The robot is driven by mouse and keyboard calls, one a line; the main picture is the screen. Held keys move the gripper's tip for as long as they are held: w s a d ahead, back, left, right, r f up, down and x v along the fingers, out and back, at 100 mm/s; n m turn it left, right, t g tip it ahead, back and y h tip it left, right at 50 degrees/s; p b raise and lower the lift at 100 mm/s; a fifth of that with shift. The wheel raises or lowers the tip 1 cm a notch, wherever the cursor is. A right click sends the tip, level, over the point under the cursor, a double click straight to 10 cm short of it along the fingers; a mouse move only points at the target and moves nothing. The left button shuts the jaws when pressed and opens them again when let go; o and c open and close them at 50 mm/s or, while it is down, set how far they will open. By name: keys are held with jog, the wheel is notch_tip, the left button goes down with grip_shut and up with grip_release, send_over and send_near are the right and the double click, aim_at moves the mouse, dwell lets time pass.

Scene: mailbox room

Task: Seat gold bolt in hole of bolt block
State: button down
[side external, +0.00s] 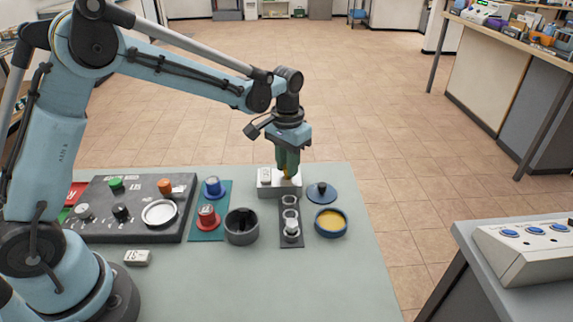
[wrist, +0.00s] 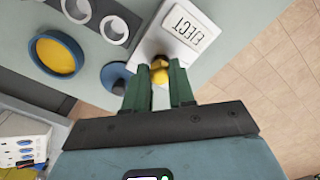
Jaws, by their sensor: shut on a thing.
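My gripper (side external: 287,172) points down over the pale bolt block (side external: 281,190) near the far edge of the table. Its green fingers are shut on the gold bolt (wrist: 159,73), which shows between the fingertips in the wrist view. The bolt is at the block's top. The fingers and the bolt hide the hole, so I cannot tell how far the bolt is in it.
A dark strip with several white rings (side external: 291,215) lies in front of the block. A blue lid (side external: 321,192) and a blue dish with yellow contents (side external: 331,223) are to its right. A dark cup (side external: 241,227) and a control panel (side external: 135,207) are left.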

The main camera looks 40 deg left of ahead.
jog(key=c, duration=0.9)
grip_release()
jog(key=shift+o, duration=0.6)
jog(key=shift+o, duration=0.7)
jog(key=shift+r, duration=3.05)
